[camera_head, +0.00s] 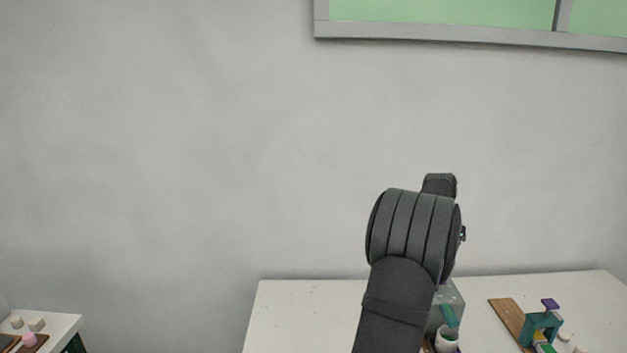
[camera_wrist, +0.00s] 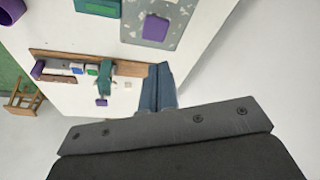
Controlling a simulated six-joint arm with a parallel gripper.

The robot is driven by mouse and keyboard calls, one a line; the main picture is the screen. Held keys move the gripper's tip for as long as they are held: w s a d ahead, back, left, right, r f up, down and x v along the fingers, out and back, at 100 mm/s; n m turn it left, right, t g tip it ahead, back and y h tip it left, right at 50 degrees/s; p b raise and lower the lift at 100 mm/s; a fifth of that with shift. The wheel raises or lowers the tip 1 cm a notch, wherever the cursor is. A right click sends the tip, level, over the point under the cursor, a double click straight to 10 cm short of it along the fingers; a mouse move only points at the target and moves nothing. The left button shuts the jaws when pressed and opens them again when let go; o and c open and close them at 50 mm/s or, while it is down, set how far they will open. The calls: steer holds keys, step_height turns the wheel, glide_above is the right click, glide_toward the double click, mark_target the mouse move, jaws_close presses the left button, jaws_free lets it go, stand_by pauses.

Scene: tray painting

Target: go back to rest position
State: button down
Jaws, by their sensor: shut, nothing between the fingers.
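My gripper (camera_wrist: 160,68) shows in the wrist view as two blue-grey fingers pressed together, shut and empty. It is above the white table, with its tips over the picture of the end of a wooden board (camera_wrist: 128,68); the height between them is hard to judge. In the head view my dark arm rises in front of the white table (camera_head: 300,315), and the fingers are hidden there.
In the head view a teal stand with a purple top (camera_head: 541,327) is beside a wooden board (camera_head: 508,316), right of my arm. The table's left part is clear. A side table (camera_head: 62,325) stands far left.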

steer(key=shift+f, duration=3.1)
steer(key=c, duration=2.2)
jaws_free()
steer(key=c, duration=1.4)
jaws_free()
steer(key=shift+c, duration=0.2)
steer(key=o, duration=0.4)
steer(key=shift+s+a+r, duration=0.1)
steer(key=shift+a+r, duration=0.15)
steer(key=shift+c, duration=0.2)
steer(key=o, duration=1.1)
steer(key=s+a+r+m, duration=0.1)
steer(key=a, duration=0.1)
steer(key=a+r, duration=0.1)
steer(key=r, duration=0.1)
steer(key=s+a+r+m, duration=0.1)
steer(key=a, duration=0.1)
steer(key=shift+s+a+r+m+t, duration=0.3)
steer(key=shift+a+r+t, duration=0.05)
steer(key=shift+t, duration=0.05)
steer(key=s+a+r+m+t, duration=0.1)
steer(key=s+a+r+m, duration=0.35)
steer(key=a, duration=0.35)
steer(key=shift+n+y, duration=0.3)
steer(key=shift+n, duration=0.05)
steer(key=x, duration=0.9)
steer(key=shift+s+d+f, duration=0.15)
steer(key=shift+d+f, duration=0.05)
steer(key=shift+f, duration=0.2)
